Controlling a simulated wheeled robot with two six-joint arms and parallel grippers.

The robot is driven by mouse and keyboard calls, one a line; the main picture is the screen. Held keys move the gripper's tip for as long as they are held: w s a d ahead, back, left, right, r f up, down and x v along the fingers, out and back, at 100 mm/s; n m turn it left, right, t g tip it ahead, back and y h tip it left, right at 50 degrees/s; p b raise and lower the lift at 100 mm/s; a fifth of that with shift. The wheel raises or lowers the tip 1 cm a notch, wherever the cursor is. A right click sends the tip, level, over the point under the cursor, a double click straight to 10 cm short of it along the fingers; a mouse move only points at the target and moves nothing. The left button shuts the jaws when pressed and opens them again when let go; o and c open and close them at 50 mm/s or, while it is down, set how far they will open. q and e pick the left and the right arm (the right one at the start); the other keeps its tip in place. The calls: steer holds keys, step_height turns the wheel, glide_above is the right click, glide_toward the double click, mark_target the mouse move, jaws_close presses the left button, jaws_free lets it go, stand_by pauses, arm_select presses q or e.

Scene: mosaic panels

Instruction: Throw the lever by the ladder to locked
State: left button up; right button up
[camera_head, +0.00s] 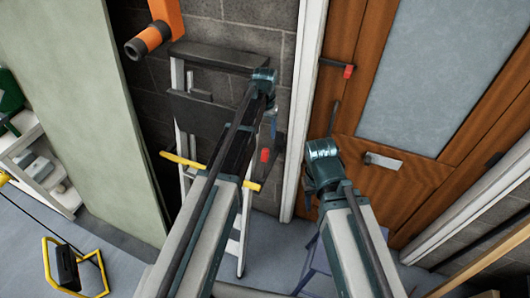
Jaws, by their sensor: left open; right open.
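The grey stepladder (220,56) stands against the dark block wall, left of the door frame. A lever with a red grip (265,155) shows beside the ladder's right side, close to the wall. My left gripper (273,127) is just above this red grip, open and apparently empty; its fingers are small and partly hidden by my arm. I cannot tell whether it touches the lever. My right gripper (335,117) is in front of the wooden door, open, with nothing seen in it. The lever's lock marking is not readable.
A second red-tipped lever (348,71) is on the wooden door (400,190), above a metal handle (382,161). An orange arm with a dark end (150,40) juts in at upper left. A pale green panel (75,90) and a yellow-framed work lamp (68,268) are left.

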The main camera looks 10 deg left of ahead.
mark_target(265, 151)
arm_select(q)
steer(key=shift+f, duration=0.1)
step_height(265, 151, down, 14)
steer(key=b, duration=1.4)
steer(key=shift+r, duration=0.2)
jaws_close()
stand_by(0.5)
